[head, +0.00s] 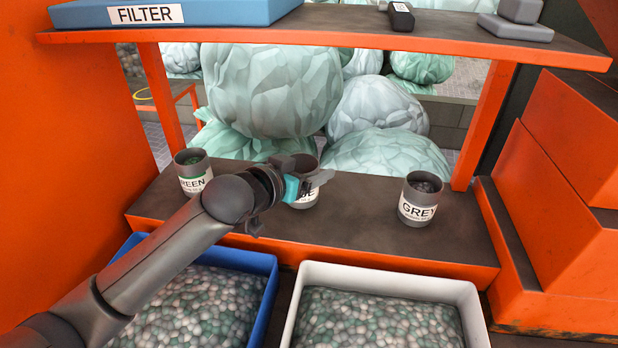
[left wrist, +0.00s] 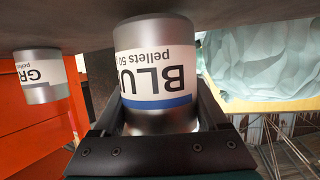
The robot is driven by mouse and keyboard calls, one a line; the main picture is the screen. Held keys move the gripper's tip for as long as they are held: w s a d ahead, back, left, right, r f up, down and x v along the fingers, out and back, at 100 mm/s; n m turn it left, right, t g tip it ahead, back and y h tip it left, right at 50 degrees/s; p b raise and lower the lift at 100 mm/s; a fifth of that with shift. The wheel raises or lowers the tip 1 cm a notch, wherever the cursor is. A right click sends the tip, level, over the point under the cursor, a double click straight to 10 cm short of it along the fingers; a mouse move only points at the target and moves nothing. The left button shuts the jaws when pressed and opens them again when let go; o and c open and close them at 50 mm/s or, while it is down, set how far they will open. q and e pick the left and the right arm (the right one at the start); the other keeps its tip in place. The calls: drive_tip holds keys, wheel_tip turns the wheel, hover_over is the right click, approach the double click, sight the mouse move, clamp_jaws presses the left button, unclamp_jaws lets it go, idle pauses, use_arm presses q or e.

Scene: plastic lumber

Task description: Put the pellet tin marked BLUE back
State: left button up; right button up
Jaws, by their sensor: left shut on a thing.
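The grey pellet tin marked BLUE (head: 303,200) is at the middle of the dark lower shelf (head: 360,222), upright, partly hidden by my left gripper (head: 308,178). My left gripper is shut around its sides. In the left wrist view the BLUE tin (left wrist: 158,75) appears upside down between the two fingers, its blue-striped label clear. Its base is at or very near the shelf; I cannot tell whether it touches. The GREEN tin (head: 193,172) stands to its left and the GREY tin (head: 419,200) to its right. My right gripper is not in view.
A blue-rimmed bin (head: 255,262) and a white bin (head: 390,280) of pellets stand in front below. An upper shelf (head: 330,25) holds a blue FILTER box (head: 200,13). Wrapped bales (head: 270,85) lie behind. The shelf between BLUE and GREY is clear.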

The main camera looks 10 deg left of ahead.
use_arm(q)
drive_tip(key=shift+f, duration=0.5)
drive_tip(key=o, duration=1.3)
drive_tip(key=shift+f, duration=0.15)
drive_tip(key=shift+r, duration=0.2)
drive_tip(key=p+v, duration=0.2)
drive_tip(key=v, duration=0.9)
drive_tip(key=shift+s+a, duration=0.1)
drive_tip(key=shift+s, duration=0.4)
